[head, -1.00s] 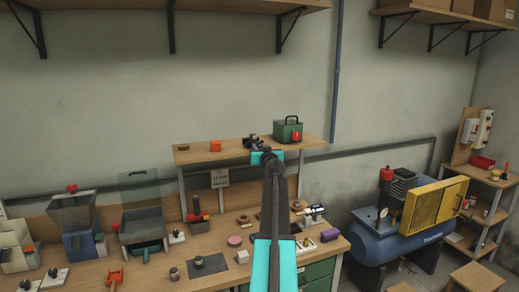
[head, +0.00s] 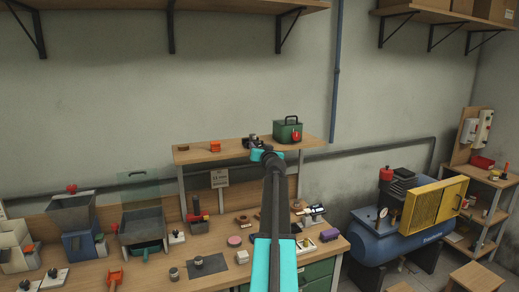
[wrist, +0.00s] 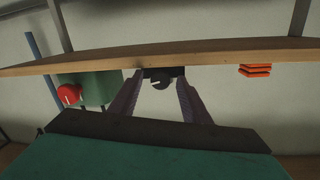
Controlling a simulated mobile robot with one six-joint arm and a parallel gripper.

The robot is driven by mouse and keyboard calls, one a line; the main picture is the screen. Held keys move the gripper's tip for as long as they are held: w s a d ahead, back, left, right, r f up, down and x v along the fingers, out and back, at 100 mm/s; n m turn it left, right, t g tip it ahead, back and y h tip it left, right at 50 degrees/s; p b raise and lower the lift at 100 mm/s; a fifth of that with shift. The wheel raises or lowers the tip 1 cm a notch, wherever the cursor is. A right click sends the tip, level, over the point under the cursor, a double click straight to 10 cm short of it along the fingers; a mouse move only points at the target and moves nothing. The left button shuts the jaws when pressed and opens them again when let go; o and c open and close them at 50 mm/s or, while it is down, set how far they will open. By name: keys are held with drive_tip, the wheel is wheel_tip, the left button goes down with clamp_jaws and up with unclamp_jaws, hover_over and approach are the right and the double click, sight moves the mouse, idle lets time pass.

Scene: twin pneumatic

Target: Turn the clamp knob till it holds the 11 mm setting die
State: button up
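In the wrist view, which is upside down, a round black knob (wrist: 161,84) with a white mark sits on a dark body at the shelf. My gripper (wrist: 161,77) is open, with one purple finger on each side of the knob and visible gaps between; I cannot tell whether the tips reach it in depth. In the head view the black clamp (head: 250,141) stands on the raised shelf, just beyond my teal wrist. A setting die cannot be made out in the clamp. A sign (head: 219,178) under the shelf seems to read 11 mm.
A green box (head: 287,131) with a red knob stands right of the clamp on the shelf (head: 190,155), an orange block (head: 215,146) left of it. The bench (head: 130,275) below holds several small parts and machines. A blue compressor (head: 385,245) stands at right.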

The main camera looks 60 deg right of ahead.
drive_tip(key=shift+s+a, duration=0.1)
drive_tip(key=shift+a, duration=0.05)
drive_tip(key=b+v, duration=0.5)
drive_tip(key=v, duration=0.8)
drive_tip(key=shift+s+a, duration=0.2)
drive_tip(key=shift+s, duration=0.05)
idle(0.4)
